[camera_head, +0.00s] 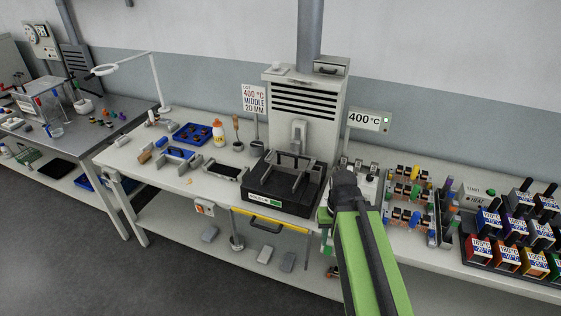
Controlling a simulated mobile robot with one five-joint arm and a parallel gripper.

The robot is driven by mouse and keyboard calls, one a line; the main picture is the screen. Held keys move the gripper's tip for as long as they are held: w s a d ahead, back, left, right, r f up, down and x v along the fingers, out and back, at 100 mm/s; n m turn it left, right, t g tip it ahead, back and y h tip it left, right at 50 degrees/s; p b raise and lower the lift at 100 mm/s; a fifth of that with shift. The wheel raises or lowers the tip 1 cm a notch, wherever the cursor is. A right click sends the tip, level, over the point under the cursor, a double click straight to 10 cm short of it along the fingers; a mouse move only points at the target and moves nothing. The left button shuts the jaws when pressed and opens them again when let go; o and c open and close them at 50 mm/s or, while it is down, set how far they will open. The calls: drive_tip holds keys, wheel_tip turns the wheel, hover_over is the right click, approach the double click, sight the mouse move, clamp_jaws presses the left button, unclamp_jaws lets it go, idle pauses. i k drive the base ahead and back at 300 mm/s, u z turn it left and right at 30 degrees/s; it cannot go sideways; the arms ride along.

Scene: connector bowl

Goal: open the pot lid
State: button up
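A low black box (262,198), which looks like the pot, stands on the bench in front of a grey vented housing (305,103). A grey frame or handle (295,166) rises from its top. I cannot make out the lid's edges or tell the lid apart from the frame. My green and black arm reaches up from the bottom right. Its dark end, my gripper (345,180), is just right of the black box in the picture. Its fingers are too small and too hidden by the arm to show whether they are open.
Racks of coloured parts (408,200) and labelled small pots (508,257) fill the right side. A blue tray (192,135), a bottle (219,132) and a lamp (158,85) stand left. A yellow bar (270,220) runs along the bench front.

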sight(282, 159)
drive_tip(key=u, duration=0.45)
drive_tip(key=k, duration=1.05)
drive_tip(key=z, duration=0.3)
drive_tip(key=i, duration=2.15)
drive_tip(key=u, duration=0.6)
